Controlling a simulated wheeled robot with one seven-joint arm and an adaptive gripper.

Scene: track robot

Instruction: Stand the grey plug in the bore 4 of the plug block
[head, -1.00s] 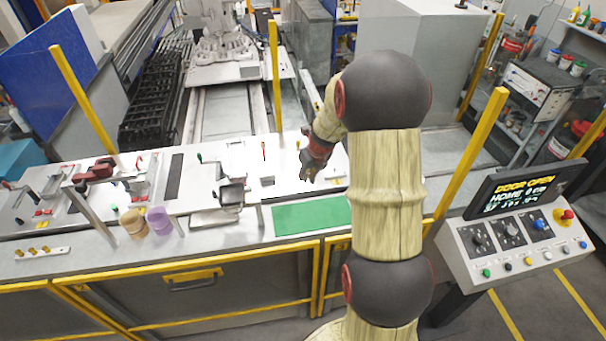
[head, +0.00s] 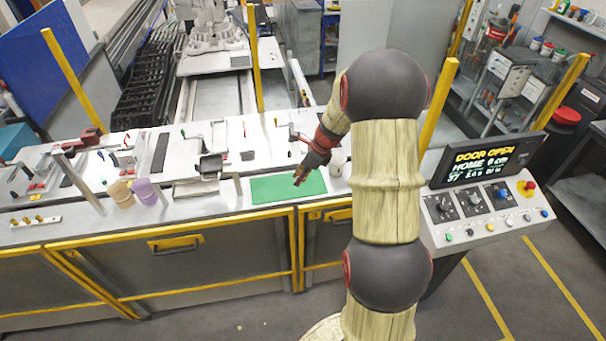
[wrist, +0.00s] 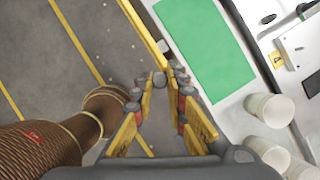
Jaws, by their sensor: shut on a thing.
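My gripper (head: 299,182) is over the right part of the green mat in the head view, pointing down and left. In the wrist view my gripper (wrist: 160,76) is shut on a small grey piece (wrist: 160,79), which looks like the grey plug; the fingers hide part of it. A pale bar with several brass-coloured pegs (head: 36,221) lies at the bench's front left. I cannot tell whether it is the plug block, and no bore numbers are readable.
The green mat (head: 270,190) lies flat on the bench and also shows in the wrist view (wrist: 205,45). White cups (wrist: 270,109) stand beside it. Tan (head: 121,193) and purple (head: 144,190) cups, clamps and yellow posts (head: 75,81) are further left. A control panel (head: 490,211) stands right.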

